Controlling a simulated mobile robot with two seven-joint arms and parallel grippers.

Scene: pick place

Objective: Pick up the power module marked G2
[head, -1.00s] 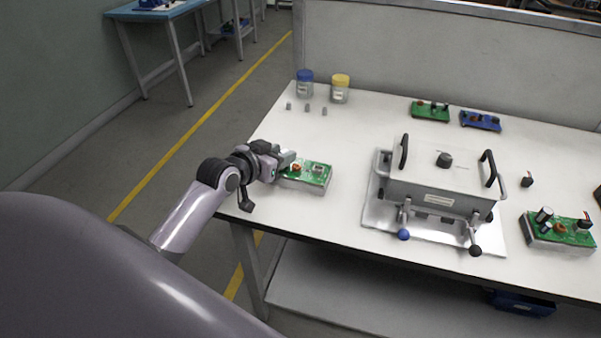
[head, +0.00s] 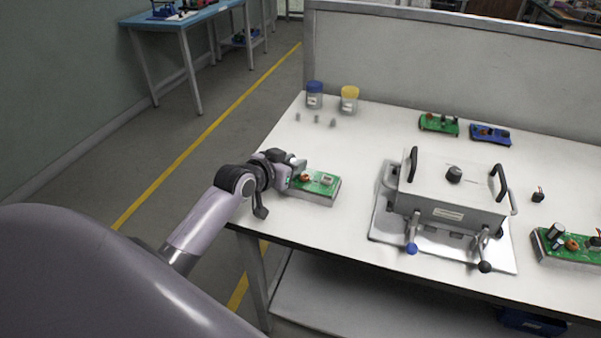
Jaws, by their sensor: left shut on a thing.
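A green circuit-board module on a grey base (head: 322,190) sits at the left front of the white table, with an orange part and a pale block on top. A G2 marking cannot be read on it. My left gripper (head: 292,174) is at this module's left end, shut on it; the fingers partly hide that end. The module appears to be at table height. A second green-board module (head: 570,246), with dark cylinders and an orange part, stands at the right edge of the view, partly cut off. My right gripper is not in view.
A grey fixture box with black handles (head: 453,188) stands on a metal plate at centre right. Blue-lidded (head: 314,95) and yellow-lidded (head: 349,99) jars, small grey pieces, and green (head: 438,124) and blue (head: 490,135) boards lie behind. The table between module and fixture is clear.

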